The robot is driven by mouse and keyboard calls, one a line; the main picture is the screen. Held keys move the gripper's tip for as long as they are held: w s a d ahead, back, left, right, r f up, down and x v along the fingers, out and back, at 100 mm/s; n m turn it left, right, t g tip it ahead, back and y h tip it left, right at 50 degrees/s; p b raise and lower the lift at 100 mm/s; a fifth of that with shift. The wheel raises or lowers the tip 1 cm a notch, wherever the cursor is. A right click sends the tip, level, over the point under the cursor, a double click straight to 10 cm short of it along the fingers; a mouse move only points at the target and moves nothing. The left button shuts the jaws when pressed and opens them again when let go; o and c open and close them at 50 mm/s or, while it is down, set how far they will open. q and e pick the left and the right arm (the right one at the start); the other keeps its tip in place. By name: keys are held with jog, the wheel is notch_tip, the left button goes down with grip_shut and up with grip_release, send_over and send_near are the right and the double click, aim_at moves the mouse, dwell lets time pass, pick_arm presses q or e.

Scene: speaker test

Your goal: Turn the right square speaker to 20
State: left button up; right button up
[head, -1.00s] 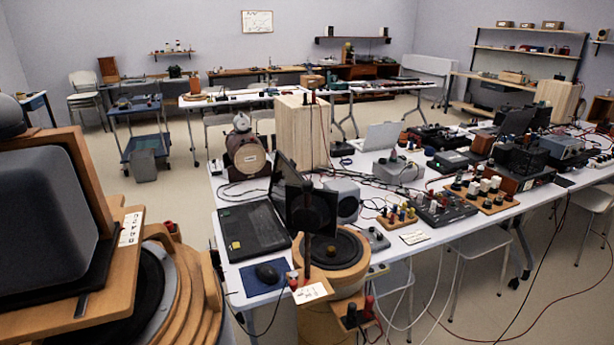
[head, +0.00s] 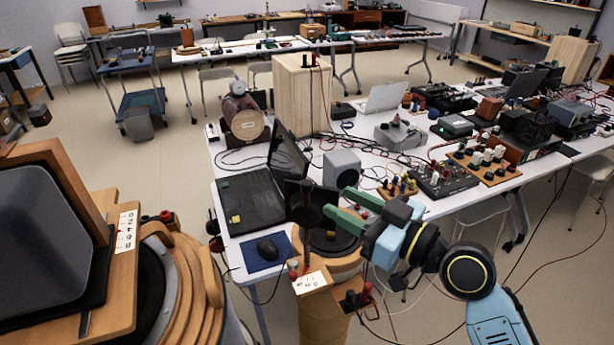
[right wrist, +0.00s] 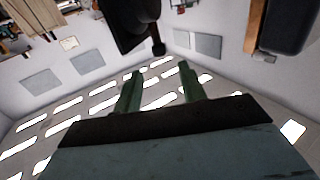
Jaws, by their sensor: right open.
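The right square speaker (head: 303,197) is a small dark square panel on a thin post, standing over a round wooden base (head: 345,265) with a dark disc. A white scale card (head: 310,282) sits at the front of the base; its numbers are too small to read. My right gripper (head: 336,201) is open, its green fingers close to the right of the dark panel; I cannot tell whether they touch it. In the right wrist view a dark shape (right wrist: 130,22), seemingly this speaker, is beyond the fingertips (right wrist: 162,75), with nothing between them. My left gripper is out of view.
A large square speaker (head: 40,235) on a stepped wooden stand, with its own scale (head: 125,235), fills the left front.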

aim_at(307, 182)
jog(key=p+x, duration=0.1)
jog(key=x, duration=0.8)
jog(key=shift+w+p, duration=0.1)
jog(key=shift+p, duration=0.3)
jog(key=shift+c, duration=0.4)
grip_shut()
jog(key=n+g+y+b, duration=0.1)
jog(key=g+b, duration=0.1)
jog(key=b, duration=0.4)
jog(key=n+g+y+b, duration=0.1)
jog(key=n+g+b, duration=0.1)
jog(key=b, duration=0.3)
jog(key=shift+f+n+g+y+b, duration=0.2)
jog(key=shift+n+g+y+b, duration=0.1)
jog(key=shift+g+y+b, duration=0.1)
jog(key=shift+r+g, duration=0.1)
jog(key=shift+g, duration=0.2)
jog(key=shift+r, duration=0.1)
